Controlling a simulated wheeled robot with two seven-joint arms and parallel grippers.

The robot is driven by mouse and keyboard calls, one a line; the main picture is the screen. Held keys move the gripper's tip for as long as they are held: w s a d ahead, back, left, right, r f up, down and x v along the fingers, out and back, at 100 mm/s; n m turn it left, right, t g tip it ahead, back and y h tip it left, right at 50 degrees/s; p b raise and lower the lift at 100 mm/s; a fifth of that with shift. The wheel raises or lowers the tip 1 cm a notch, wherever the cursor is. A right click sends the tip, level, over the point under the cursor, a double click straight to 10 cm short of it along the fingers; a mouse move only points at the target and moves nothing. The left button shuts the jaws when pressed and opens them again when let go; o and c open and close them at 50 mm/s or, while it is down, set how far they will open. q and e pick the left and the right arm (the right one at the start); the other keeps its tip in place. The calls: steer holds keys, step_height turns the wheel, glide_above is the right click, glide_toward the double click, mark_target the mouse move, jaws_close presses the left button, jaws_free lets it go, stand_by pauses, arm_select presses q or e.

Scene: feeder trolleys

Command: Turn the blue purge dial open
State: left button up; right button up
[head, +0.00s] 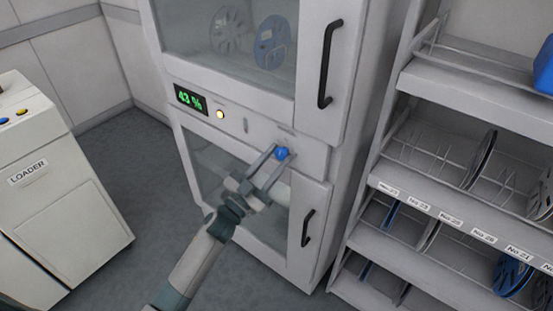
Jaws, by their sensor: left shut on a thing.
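The blue purge dial (281,153) is a small round knob on the front panel of the grey cabinet (313,160), between its upper and lower doors. My left gripper (276,155) reaches up to it from below, with its two fingers shut on the dial. The dial's pointer or marking is too small to read. My right gripper is not in view.
Black door handles (328,64) stick out on the right. A reel rack (455,205) stands close at the right, and a white loader (60,190) at the left.

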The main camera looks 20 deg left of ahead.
arm_select(q)
steer(key=m+g+h, duration=0.1)
steer(key=m, duration=0.2)
steer(key=m+g+h, duration=0.1)
steer(key=m, duration=0.2)
steer(key=shift+a+r, duration=0.1)
steer(key=m+g+p, duration=0.1)
steer(key=m, duration=0.2)
steer(key=m+g+h, duration=0.1)
steer(key=m, duration=0.2)
steer(key=shift+r+g+p, duration=0.1)
steer(key=shift+g+p, duration=0.2)
steer(key=shift+p, duration=0.1)
steer(key=m+g+p, duration=0.1)
steer(key=m+p, duration=0.1)
steer(key=m, duration=0.2)
steer(key=shift+r+g, duration=0.1)
steer(key=shift+g, duration=0.2)
steer(key=shift+m+g+p, duration=0.5)
steer(key=shift+m+p, duration=0.6)
steer(key=shift+m, duration=0.4)
steer(key=shift+f, duration=0.2)
steer(key=o, duration=1)
steer(key=shift+a, duration=0.1)
